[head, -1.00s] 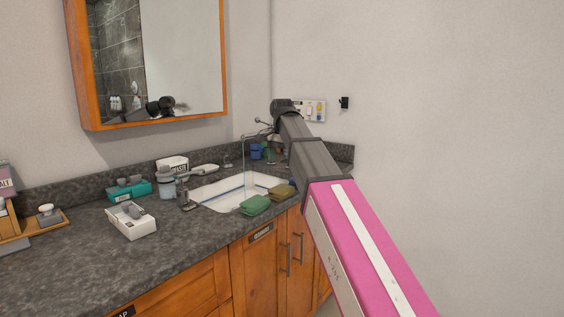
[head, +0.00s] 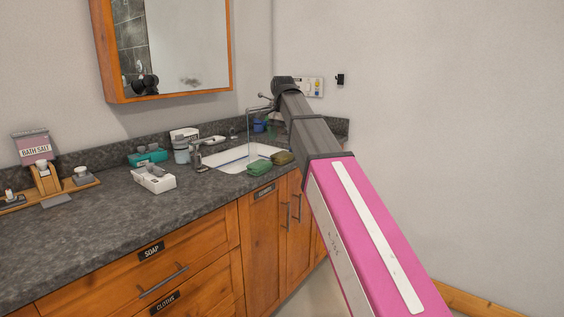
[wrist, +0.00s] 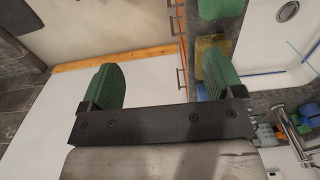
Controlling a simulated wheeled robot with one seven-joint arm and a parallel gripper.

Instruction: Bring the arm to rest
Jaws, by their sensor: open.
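My arm, with a pink and white link and dark grey links, reaches from the lower right toward the sink corner in the head view. Its far end hides my gripper there. In the wrist view my gripper (wrist: 161,76) is open, its two green pads wide apart with nothing between them. Below it are the pale floor and the wooden cabinet front. A green sponge (wrist: 217,8) and an olive sponge (wrist: 210,46) lie at the counter edge beyond the right finger. They also show in the head view as a green sponge (head: 259,169) and an olive sponge (head: 284,158).
A white sink (head: 236,164) is set in the dark counter (head: 105,222). A white box (head: 153,179), a teal box (head: 148,156) and a bath salt pack (head: 34,148) stand left of it. A mirror cabinet (head: 186,52) hangs above. The floor at right is clear.

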